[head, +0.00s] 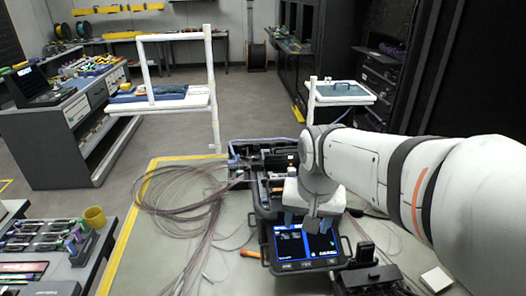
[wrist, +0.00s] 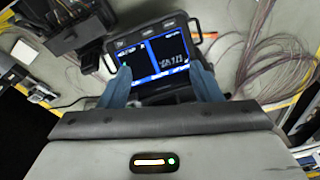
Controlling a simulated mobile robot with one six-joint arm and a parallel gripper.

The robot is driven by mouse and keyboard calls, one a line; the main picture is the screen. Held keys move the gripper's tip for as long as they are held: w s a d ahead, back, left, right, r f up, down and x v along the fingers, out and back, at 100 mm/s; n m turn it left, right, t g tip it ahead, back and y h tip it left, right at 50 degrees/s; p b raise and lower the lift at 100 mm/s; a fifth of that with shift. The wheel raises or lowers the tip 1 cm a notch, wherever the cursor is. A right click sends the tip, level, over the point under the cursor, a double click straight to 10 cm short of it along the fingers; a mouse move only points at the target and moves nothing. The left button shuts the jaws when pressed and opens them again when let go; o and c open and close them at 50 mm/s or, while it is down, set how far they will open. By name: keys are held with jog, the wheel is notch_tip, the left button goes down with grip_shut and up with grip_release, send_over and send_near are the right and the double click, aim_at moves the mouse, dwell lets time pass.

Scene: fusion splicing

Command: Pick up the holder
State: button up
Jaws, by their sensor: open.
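My gripper (head: 308,221) is over the fusion splicer (head: 264,262), above the top of its lit screen (head: 303,244). In the wrist view its two blue fingers (wrist: 160,70) stand wide apart with nothing between them. The screen (wrist: 152,58) shows beyond the fingertips. I cannot make out the holder for certain in either view. The splicer's area behind the screen is partly hidden by my gripper and arm.
A black device (head: 372,277) stands right of the splicer; it is upper left in the wrist view (wrist: 76,22). Coiled fibre cables (head: 170,198) lie left. An open dark case (head: 240,150) is behind. A small white box (head: 436,279) lies at the right.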

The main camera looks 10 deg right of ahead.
jog(key=w+r+m+g+p, duration=0.15)
jog(key=w+m, duration=0.55)
jog(key=w, duration=0.9)
jog(key=m+p, duration=0.1)
jog(key=m, duration=0.7)
send_near(280, 176)
jog(key=shift+d+f+g, duration=0.2)
jog(key=shift+f+g, duration=0.05)
jog(key=shift+g, duration=0.1)
jog(key=shift+w+f, duration=0.2)
jog(key=shift+f, duration=0.05)
notch_tip(280, 176, down, 8)
jog(key=shift+w+a+r+p, duration=0.1)
jog(key=shift+w+r+p, duration=0.1)
jog(key=shift+p, duration=0.75)
jog(key=shift+c, duration=0.4)
jog(key=c, duration=1)
